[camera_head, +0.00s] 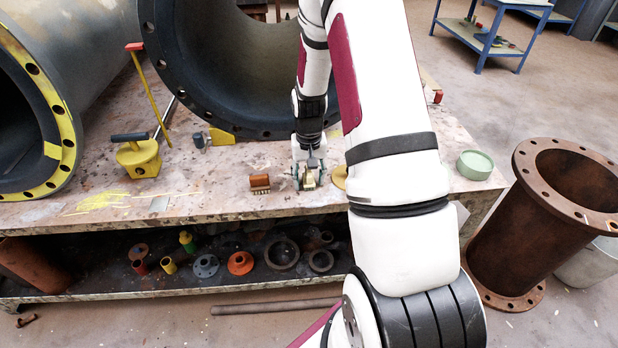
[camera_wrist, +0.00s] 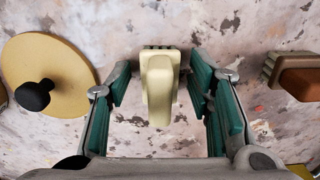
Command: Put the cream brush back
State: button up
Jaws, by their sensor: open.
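The cream brush (camera_wrist: 158,90) lies on the stained bench top, with its handle pointing down in the wrist view and its bristly end at the top. My gripper (camera_wrist: 160,95) is open, with one green-padded finger on each side of the brush and a visible gap to both. In the head view my gripper (camera_head: 308,182) is low over the front part of the bench, and the cream brush shows only as a small pale patch between the fingers. I cannot tell its exact height above the bench.
A brown brush (camera_head: 260,183) lies just left of my gripper. A tan disc with a black knob (camera_wrist: 50,72) is close on the other side. Large flanged pipes (camera_head: 225,70) stand behind. A green round tin (camera_head: 475,164) is at the right end. A yellow tool (camera_head: 138,158) stands left.

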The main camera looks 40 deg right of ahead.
aim_at(309, 171)
notch_tip(309, 171, up, 12)
jog(key=shift+p, duration=1)
jog(key=s+a+r+n, duration=0.2)
jog(key=s+a+r, duration=0.3)
jog(key=a+r, duration=0.25)
jog(key=s+a+r+n, duration=0.1)
jog(key=s+a+r, duration=0.45)
jog(key=r, duration=0.35)
jog(key=s+a+r+n, duration=0.1)
jog(key=s+a, duration=0.2)
jog(key=s, duration=0.3)
jog(key=s+a+r+n+t, duration=0.1)
jog(key=s+a, duration=0.1)
jog(key=s, duration=0.4)
jog(key=s+a+r+n, duration=0.1)
jog(key=s+a, duration=0.2)
jog(key=s, duration=0.3)
jog(key=shift+s+a+r+n, duration=0.25)
jog(key=shift+a+r+n, duration=0.05)
jog(key=shift+r+n, duration=0.1)
